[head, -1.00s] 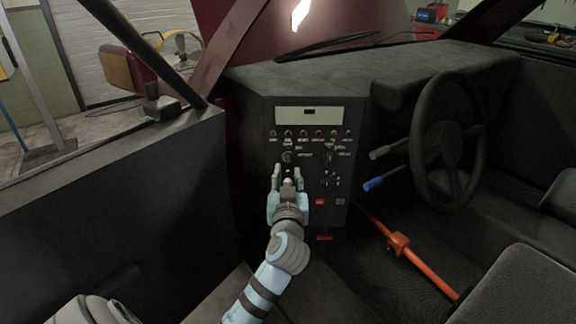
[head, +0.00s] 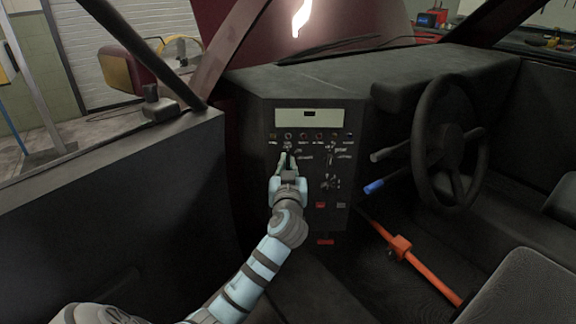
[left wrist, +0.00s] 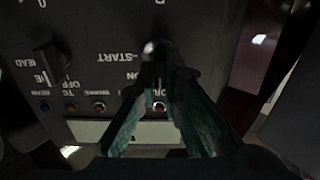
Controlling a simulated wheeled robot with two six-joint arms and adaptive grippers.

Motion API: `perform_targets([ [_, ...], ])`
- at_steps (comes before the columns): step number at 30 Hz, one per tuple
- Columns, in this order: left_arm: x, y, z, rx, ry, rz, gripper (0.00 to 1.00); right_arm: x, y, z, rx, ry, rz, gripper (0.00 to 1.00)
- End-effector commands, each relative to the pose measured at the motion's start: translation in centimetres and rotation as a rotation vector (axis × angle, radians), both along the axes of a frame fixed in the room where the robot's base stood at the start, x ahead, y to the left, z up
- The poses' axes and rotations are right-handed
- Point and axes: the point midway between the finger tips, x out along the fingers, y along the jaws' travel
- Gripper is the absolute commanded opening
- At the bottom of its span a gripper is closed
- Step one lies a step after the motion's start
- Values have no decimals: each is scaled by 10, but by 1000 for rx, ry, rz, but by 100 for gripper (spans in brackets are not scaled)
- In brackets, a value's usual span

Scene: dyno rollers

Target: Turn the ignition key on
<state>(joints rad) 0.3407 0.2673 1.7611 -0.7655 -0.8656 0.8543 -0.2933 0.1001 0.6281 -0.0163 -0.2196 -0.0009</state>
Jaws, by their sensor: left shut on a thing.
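The ignition switch is on the black dash panel (head: 300,180), left of the steering wheel. In the left wrist view, which shows the panel upside down, the small shiny key (left wrist: 149,48) sits between my fingertips beside the START and ON lettering. My left gripper (head: 288,158) is at the panel, its green fingers drawn together. In the left wrist view its fingers (left wrist: 155,60) converge and are shut on the key. The fingers hide most of the key, so its exact angle cannot be told. My right gripper is not in view.
A row of small coloured lights (head: 319,135) runs above the switches. A black knob (left wrist: 50,62) is near the key. The steering wheel (head: 447,140), a blue-tipped lever (head: 374,186) and an orange bar (head: 425,268) are to the right. The door (head: 110,215) is at left.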

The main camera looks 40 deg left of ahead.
Motion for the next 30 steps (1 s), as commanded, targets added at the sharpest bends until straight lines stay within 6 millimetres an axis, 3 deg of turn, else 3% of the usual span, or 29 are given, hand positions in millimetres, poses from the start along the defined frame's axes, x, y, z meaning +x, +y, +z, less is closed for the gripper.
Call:
perform_targets([
  [11, 0, -1, 1, 72, 59, 1, 0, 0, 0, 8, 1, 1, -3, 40],
  [30, 3, -4, -1, 465, 369, -1, 0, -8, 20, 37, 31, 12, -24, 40],
])
